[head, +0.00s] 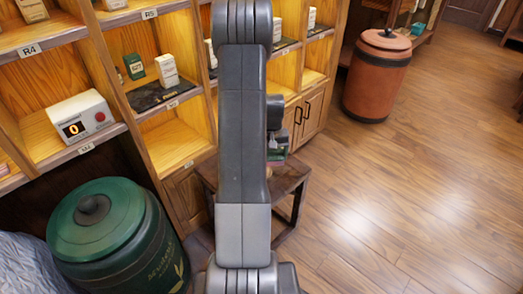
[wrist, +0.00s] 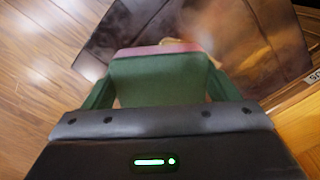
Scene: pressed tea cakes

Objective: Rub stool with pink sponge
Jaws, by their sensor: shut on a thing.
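The stool (head: 291,178) is dark brown wood and stands in front of the shelf, partly behind my arm in the head view. Its dark, glossy top (wrist: 250,30) fills the upper part of the wrist view. My gripper (wrist: 160,75) is over the stool top, its green fingers to either side. It is shut on the pink sponge (wrist: 154,50), of which a thin pink strip shows at the far edge of a green block. I cannot tell whether the sponge touches the top. In the head view my gripper (head: 277,151) is mostly hidden behind my arm.
A green canister (head: 110,235) stands at lower left and a reddish-brown one (head: 377,80) at the back. The shelf (head: 175,145) with small boxes runs close behind the stool. A white device (head: 80,117) reads 0. The wooden floor (head: 430,190) at right is clear.

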